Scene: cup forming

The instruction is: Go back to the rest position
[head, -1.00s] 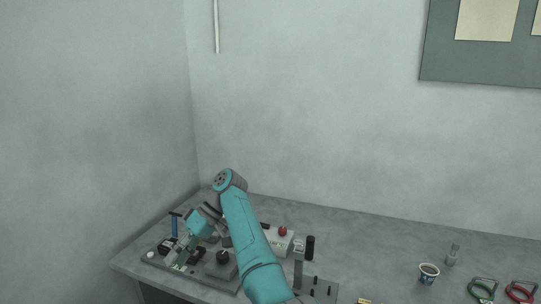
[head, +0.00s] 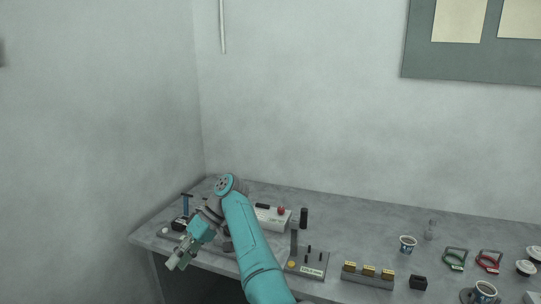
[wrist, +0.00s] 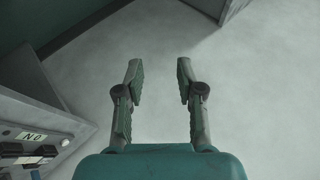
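My gripper (head: 176,264) hangs at the left front edge of the workbench (head: 335,209) in the head view, at the end of my teal arm. In the wrist view my gripper (wrist: 158,82) has its two fingers apart with nothing between them. Pale floor shows beyond the fingertips. The bench's side and part of its top, with a small label and dark blocks, show at the left of the wrist view. My forearm hides part of the bench's left side in the head view.
A white box with a red button (head: 281,211), a pegged stand (head: 306,265) and a rack with yellow-topped pieces (head: 368,277) stand along the bench. Cups (head: 407,244), green (head: 455,259) and red-handled tools (head: 489,262) lie to the right. Walls close off the back and left.

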